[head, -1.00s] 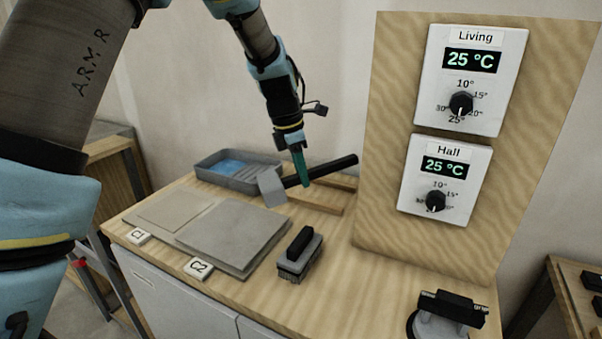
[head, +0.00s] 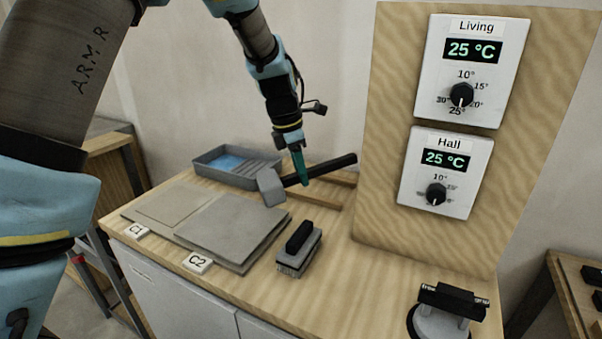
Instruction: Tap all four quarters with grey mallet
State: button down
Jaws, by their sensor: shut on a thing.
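The grey mallet has a grey block head (head: 271,186) and a black handle (head: 335,168). My gripper (head: 303,178), with green fingers, is shut on its handle near the head. The mallet is held above the right rear of the worktop, with the head on the left, beside the tiles' back right corner. A grey tile (head: 228,228) lies by the C2 label (head: 198,262). Its right side seems to stand higher than the tile (head: 168,203) by the C1 label (head: 136,230). The mallet head's underside clearance is hard to tell.
A grey tray (head: 237,168) with blue contents stands at the back. Wooden strips (head: 318,196) lie under the mallet. A black-handled brush (head: 300,248) and a suction lifter (head: 447,310) are at the front. An upright board (head: 385,235) with two thermostats rises on the right.

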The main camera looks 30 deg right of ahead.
jog(key=shift+f, duration=0.1)
jog(key=b+x, duration=0.1)
jog(key=x, duration=0.2)
jog(key=a+b+x, duration=0.1)
jog(key=b+x, duration=0.1)
jog(key=x, duration=0.1)
jog(key=shift+w+a+f, duration=0.1)
jog(key=shift+w, duration=0.1)
jog(key=shift+r+p, duration=0.3)
jog(key=shift+r, duration=0.25)
jog(key=p+v, duration=0.2)
jog(key=d+p+v, duration=0.1)
jog(key=p+v, duration=0.2)
jog(key=shift+s+r, duration=0.15)
jog(key=shift+r, duration=0.05)
jog(key=shift+f, duration=0.1)
